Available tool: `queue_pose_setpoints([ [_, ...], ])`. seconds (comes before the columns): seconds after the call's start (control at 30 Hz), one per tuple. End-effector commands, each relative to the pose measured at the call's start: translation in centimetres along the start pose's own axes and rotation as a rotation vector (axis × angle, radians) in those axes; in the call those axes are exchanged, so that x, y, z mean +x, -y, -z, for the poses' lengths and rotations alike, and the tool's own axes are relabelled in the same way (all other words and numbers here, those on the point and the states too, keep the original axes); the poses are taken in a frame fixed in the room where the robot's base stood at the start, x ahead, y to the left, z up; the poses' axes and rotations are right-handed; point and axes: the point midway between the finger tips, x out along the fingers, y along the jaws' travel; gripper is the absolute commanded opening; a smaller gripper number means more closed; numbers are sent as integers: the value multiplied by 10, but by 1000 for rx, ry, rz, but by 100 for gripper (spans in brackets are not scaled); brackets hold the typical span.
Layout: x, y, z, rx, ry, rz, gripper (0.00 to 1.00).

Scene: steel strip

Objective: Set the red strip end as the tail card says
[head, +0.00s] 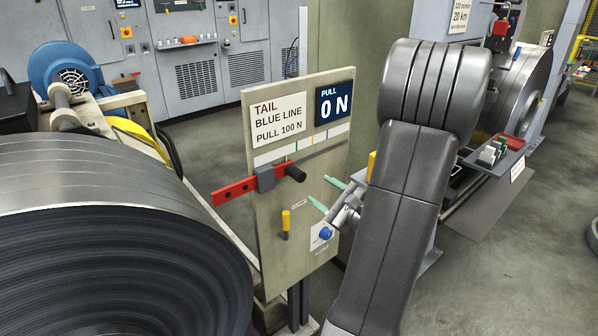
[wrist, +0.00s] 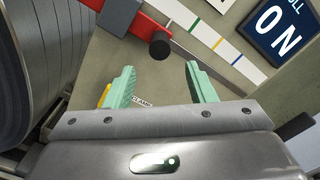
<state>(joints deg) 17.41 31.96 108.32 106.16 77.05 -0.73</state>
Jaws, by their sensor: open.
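The tail card (head: 279,118) reads "TAIL BLUE LINE PULL 100 N". The pull display (head: 335,103) shows 0 N. The red strip (head: 232,190) passes through a grey block (head: 265,178); a black knob (head: 296,173) is at its right end, also seen in the wrist view (wrist: 160,47). The white scale (head: 302,144) above has coloured lines; in the wrist view the blue line (wrist: 237,59) lies well right of the knob. A yellow clamp lever (head: 286,222) stands upright below. My gripper (head: 327,193) is open and empty, below the knob; its fingers show in the wrist view (wrist: 158,77).
A blue button (head: 325,233) sits low on the board (head: 262,225). A large steel coil (head: 110,225) fills the left. Another coil (head: 525,90) and a small tray (head: 495,153) stand right, behind my arm. Open floor (head: 535,210) lies at right.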

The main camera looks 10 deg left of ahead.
Motion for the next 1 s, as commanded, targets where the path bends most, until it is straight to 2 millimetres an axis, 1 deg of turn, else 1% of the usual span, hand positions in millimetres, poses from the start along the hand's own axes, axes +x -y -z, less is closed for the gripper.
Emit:
queue_pose_setpoints([
  [0.03,10,0,-2,2,3,-4,50],
  [0.3,63,0,-3,2,3,-5,50],
  [0.5,92,0,-2,1,1,-3,50],
  [0.6,100,0,-1,0,0,-3,50],
  [0.7,104,0,-1,0,0,-2,50],
  [0.97,104,0,0,0,0,-1,50],
  [1.0,104,0,0,0,0,-1,44],
])
